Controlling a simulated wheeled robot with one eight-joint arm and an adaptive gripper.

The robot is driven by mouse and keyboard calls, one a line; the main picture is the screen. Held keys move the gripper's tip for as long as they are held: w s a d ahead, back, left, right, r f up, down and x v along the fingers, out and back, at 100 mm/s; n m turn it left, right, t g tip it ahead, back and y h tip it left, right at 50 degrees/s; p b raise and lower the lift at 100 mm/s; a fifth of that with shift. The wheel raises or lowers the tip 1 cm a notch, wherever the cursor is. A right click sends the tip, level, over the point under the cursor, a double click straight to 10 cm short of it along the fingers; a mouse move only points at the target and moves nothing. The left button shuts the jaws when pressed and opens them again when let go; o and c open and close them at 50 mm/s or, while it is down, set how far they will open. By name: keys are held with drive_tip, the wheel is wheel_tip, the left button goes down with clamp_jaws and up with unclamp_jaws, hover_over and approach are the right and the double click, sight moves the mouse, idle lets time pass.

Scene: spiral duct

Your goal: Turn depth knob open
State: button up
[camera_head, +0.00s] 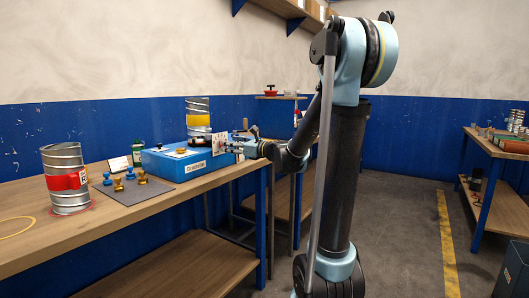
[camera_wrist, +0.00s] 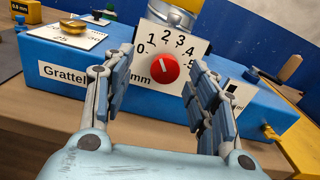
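A red knob (camera_wrist: 164,68) with a white pointer line sits on a white dial plate (camera_wrist: 188,44) numbered 0 to 5, on the front of a blue box (camera_wrist: 60,60). The pointer line is up and slightly left, roughly toward 1 to 2. In the head view the blue box (camera_head: 180,165) stands on the bench, and the dial plate (camera_head: 221,142) faces my gripper (camera_head: 243,147). In the wrist view my gripper (camera_wrist: 160,66) is open, one finger each side of the knob, with visible gaps. Whether the fingertips reach knob depth is unclear.
A brass knob (camera_wrist: 72,27) sits on a card atop the box, and a small brass knob (camera_wrist: 270,132) is at its right. In the head view, a grey mat (camera_head: 128,196) with several blue and brass knobs and a metal duct (camera_head: 66,165) are on the bench (camera_head: 55,240).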

drive_tip(key=v, duration=1.7)
idle(1.5)
drive_tip(key=shift+s+d, duration=0.15)
drive_tip(key=shift+d, duration=0.05)
drive_tip(key=v, duration=1.1)
drive_tip(key=shift+s+d, duration=0.25)
idle(0.4)
drive_tip(key=shift+f, duration=0.15)
